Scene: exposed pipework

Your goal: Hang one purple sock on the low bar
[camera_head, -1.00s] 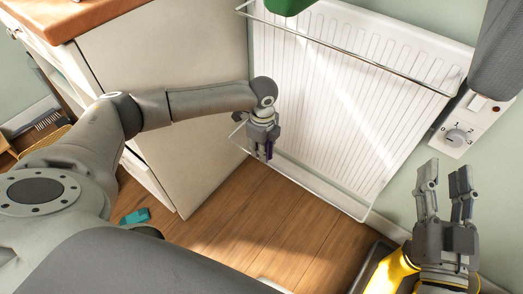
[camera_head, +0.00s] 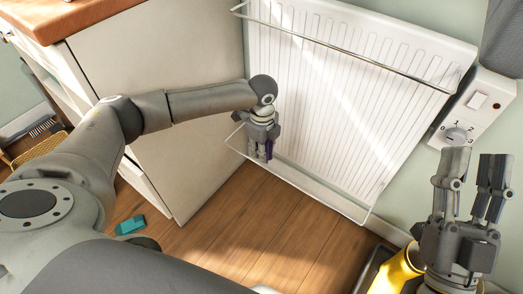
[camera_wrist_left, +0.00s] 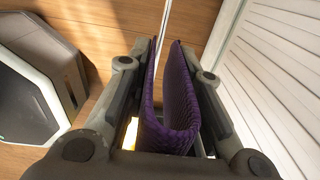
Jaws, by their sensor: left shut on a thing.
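A purple sock (camera_wrist_left: 178,125) is folded in a U between the fingers of my left gripper (camera_wrist_left: 180,75), its bend towards the wrist camera. My left gripper (camera_head: 261,160) is shut on it, beside the low bar (camera_head: 320,197) in the head view, where only a sliver of the sock (camera_head: 269,149) shows. In the wrist view the thin pale low bar (camera_wrist_left: 165,18) shows between the sock's two sides. I cannot tell if they touch. My right gripper (camera_head: 474,160) is open and empty at the lower right.
The white radiator (camera_head: 345,115) stands behind the bars, with an upper bar (camera_head: 350,52) across its top part. A switch panel (camera_head: 470,115) is on the wall at the right. A cabinet (camera_head: 180,100) stands at the left. A teal object (camera_head: 130,225) lies on the wooden floor.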

